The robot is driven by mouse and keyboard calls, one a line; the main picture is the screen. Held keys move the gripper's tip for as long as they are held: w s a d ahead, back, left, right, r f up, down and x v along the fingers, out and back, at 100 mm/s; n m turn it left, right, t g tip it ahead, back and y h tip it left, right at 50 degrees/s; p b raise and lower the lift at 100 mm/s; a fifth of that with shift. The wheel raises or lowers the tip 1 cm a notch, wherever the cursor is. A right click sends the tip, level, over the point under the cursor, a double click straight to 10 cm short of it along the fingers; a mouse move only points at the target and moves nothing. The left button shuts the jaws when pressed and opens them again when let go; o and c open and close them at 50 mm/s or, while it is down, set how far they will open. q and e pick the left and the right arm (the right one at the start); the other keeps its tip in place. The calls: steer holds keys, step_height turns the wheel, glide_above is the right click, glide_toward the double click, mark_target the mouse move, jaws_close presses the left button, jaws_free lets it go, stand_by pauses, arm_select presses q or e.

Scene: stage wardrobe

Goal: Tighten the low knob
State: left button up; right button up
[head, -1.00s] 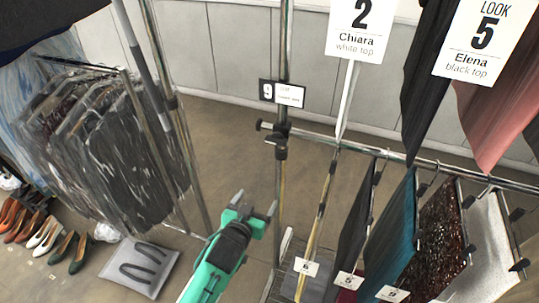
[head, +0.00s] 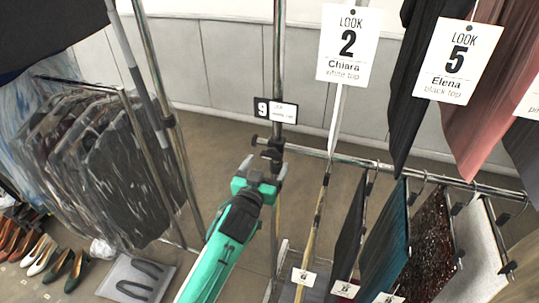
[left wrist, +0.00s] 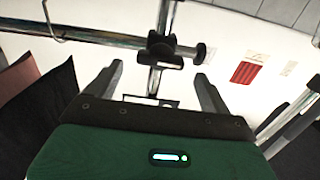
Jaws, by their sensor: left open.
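A dark clamp (head: 271,150) joins the upright metal post to the horizontal rail. A small black knob (head: 254,140) sticks out from its left side. In the left wrist view, the knob (left wrist: 200,53) shows to the right of the clamp (left wrist: 160,48), just beyond the fingertips. My left gripper (head: 264,170) is open and empty, just below and in front of the clamp, and partly overlaps its lower part in the head view. In the left wrist view its fingers (left wrist: 158,75) are spread on both sides of the post. I cannot tell whether they touch anything. My right gripper is not in view.
Dark, teal and sequined garments (head: 385,240) hang on the right rail near my arm. Look cards (head: 348,45) hang above. A number sign (head: 275,110) sits on the post above the clamp. Another clothes rack (head: 110,150) and shoes (head: 42,255) are at left.

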mark_target(270, 158)
arm_select(q)
steer(key=shift+x, duration=1.2)
steer(key=shift+w+d+p, duration=0.2)
steer(key=shift+w+p, duration=0.1)
steer(key=shift+w, duration=0.25)
steer(key=shift+c, duration=0.4)
steer(key=c, duration=0.9)
